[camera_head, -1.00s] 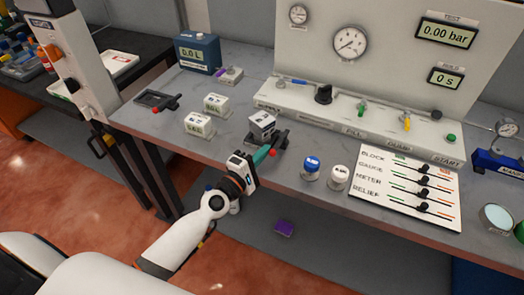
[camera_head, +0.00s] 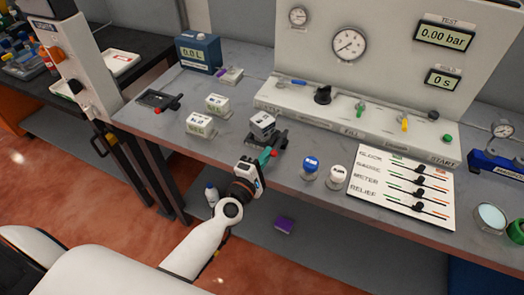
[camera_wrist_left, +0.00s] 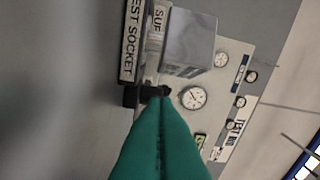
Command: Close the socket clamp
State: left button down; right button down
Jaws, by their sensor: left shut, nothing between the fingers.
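The test socket (camera_head: 250,142) is a dark fixture at the front of the bench, holding a grey-white block (camera_head: 262,124). Its black clamp lever (camera_head: 281,138) with a red tip stands at the block's right side. The wrist view shows the "TEST SOCKET" label (camera_wrist_left: 132,40), the block (camera_wrist_left: 188,38) and a dark lever part (camera_wrist_left: 153,92) at the fingertips. My left gripper (camera_head: 267,153) has green fingers, shut and empty, with tips close beside the red tip; contact cannot be told. The shut fingers (camera_wrist_left: 163,100) hide part of the lever in the wrist view. My right gripper is out of view.
Two pale blocks (camera_head: 200,124) (camera_head: 217,103) and another dark fixture (camera_head: 158,100) with a red-tipped lever lie to the left. The gauge panel (camera_head: 385,70) rises behind.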

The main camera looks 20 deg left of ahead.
aim_at(281, 169)
pick_arm(q)
jog(key=y, duration=0.1)
jog(key=d+n+y+p, duration=0.1)
jog(key=shift+s+d+r+n+y, duration=0.1)
jog(key=shift+d+r+n+y, duration=0.1)
jog(key=shift+n+y, duration=0.1)
jog(key=shift+d+f+p, duration=0.15)
jog(key=shift+d+p, duration=0.25)
jog(key=shift+d, duration=0.4)
jog(key=shift+w+d, duration=0.2)
jog(key=shift+d, duration=0.65)
